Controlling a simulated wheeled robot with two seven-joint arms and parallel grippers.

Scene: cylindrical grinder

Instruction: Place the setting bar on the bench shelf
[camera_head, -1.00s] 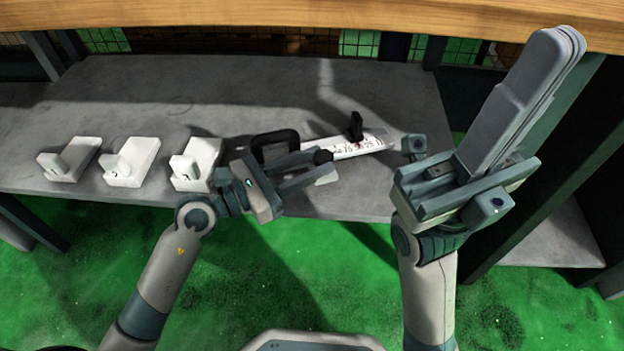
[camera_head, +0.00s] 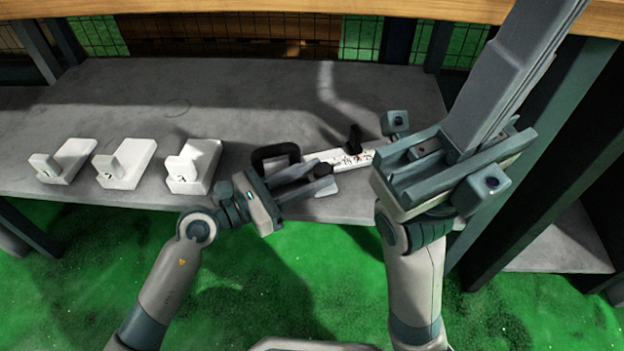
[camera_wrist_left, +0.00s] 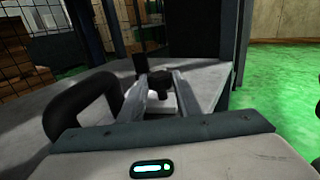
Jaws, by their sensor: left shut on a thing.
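The setting bar (camera_head: 338,160) is a white bar with printed numbers, a black loop handle (camera_head: 262,161) and a black upright piece (camera_head: 354,137). My left gripper (camera_head: 330,172) is shut on it near the front of the grey bench shelf (camera_head: 250,105). I cannot tell whether the bar touches the shelf. In the left wrist view the fingers (camera_wrist_left: 160,97) flank a black knob (camera_wrist_left: 154,82), and the loop handle (camera_wrist_left: 75,105) stands at left. My right gripper (camera_head: 515,65) points up and right, its fingers together; their tips are cut off. It hides the bar's right end.
Three white numbered blocks (camera_head: 63,162) (camera_head: 124,164) (camera_head: 192,168) stand along the shelf's front left. The middle and back of the shelf are bare. A wooden top (camera_head: 250,8) runs above, and a dark post (camera_head: 540,150) stands at right.

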